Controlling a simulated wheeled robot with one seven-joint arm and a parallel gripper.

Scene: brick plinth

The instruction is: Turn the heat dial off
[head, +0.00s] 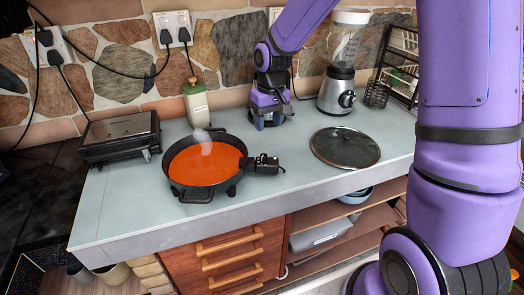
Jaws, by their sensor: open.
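A round black electric pan (205,168) full of orange-red liquid stands on the counter, with what looks like faint steam above it. The dark heat dial unit (264,164) is fixed at the pan's right side. It is small, and I cannot make out its setting. My gripper (270,124) is open, pointing down over the counter behind and above the dial, apart from it. Nothing shows between its fingers.
A glass lid (345,148) lies right of the pan. A blender (342,75) and a wire rack (398,65) stand behind it. A bottle (196,103) stands behind the pan, and a flat grill (120,137) at the left. The counter's front strip (130,215) is clear.

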